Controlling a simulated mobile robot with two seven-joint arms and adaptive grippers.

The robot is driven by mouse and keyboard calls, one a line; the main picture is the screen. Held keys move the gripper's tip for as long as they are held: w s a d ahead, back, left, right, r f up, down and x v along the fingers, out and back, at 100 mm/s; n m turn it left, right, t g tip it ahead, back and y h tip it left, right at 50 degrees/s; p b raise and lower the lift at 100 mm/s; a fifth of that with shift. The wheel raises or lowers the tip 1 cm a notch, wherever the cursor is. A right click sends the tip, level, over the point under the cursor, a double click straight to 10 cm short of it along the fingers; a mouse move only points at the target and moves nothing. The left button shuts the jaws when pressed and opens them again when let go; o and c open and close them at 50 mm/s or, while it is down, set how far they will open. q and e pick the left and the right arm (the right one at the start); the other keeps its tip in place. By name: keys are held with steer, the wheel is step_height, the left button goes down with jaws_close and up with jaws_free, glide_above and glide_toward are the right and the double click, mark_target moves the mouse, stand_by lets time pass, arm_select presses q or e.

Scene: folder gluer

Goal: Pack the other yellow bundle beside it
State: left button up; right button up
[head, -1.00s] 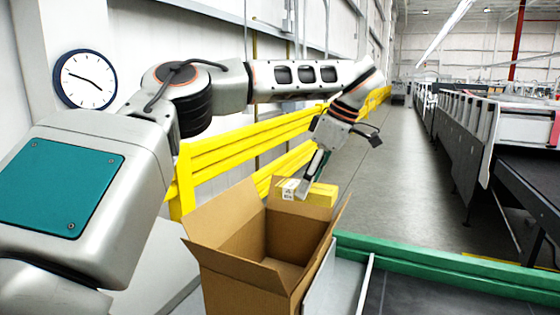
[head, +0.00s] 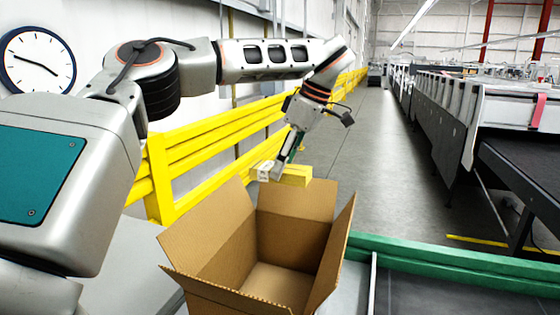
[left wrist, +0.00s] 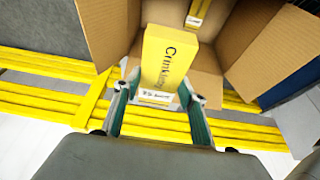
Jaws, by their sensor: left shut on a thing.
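My left gripper (head: 280,166) is shut on a yellow bundle (head: 297,177) with a white label on its end. It holds the bundle above the far edge of an open cardboard box (head: 213,240). In the left wrist view the held bundle (left wrist: 168,58) lies between the fingers (left wrist: 156,93), with dark lettering on its face. Another yellow bundle (left wrist: 200,8) with a white label shows inside the box (left wrist: 270,52), partly cut off by the top of that view. The head view does not show this second bundle. My right gripper is out of view.
The box flaps stand open and spread outward. A yellow guard rail (head: 210,142) runs behind the box on the left. A green-edged conveyor (head: 450,258) lies to the right of the box. The grey floor aisle (head: 375,170) beyond is clear.

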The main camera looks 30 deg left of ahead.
arm_select(q)
step_height(320, 180, down, 19)
steer(key=shift+b, duration=0.45)
stand_by(0.8)
steer(key=shift+r, duration=0.1)
steer(key=o, duration=1.3)
steer(key=v, duration=1.2)
steer(key=shift+d, duration=0.15)
steer(key=shift+s, duration=0.15)
